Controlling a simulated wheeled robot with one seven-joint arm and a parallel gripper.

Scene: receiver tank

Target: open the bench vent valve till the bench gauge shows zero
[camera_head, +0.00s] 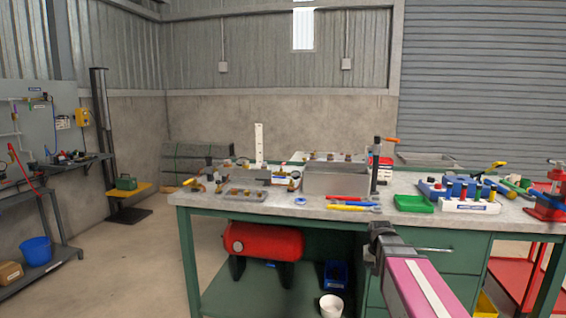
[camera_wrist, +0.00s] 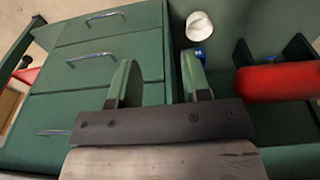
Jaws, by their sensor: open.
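The workbench (camera_head: 330,211) has a grey top and a green frame. Small brass and coloured fittings (camera_head: 195,185) lie at its left end; I cannot tell which is the bench vent valve. I cannot make out the bench gauge or its reading. A red tank (camera_head: 263,240) lies on the shelf under the bench; it also shows in the wrist view (camera_wrist: 278,83). My gripper (camera_head: 381,229) is low at the bench front, before the green drawers. In the wrist view, the two fingers of my gripper (camera_wrist: 160,78) are apart, with nothing between them.
A grey metal bin (camera_head: 335,180), a dark upright post (camera_head: 376,165), a green tray (camera_head: 413,203) and a blue manifold-like block (camera_head: 465,190) stand on the bench. A white bucket (camera_head: 331,305) is below. Open floor (camera_head: 125,265) lies to the left.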

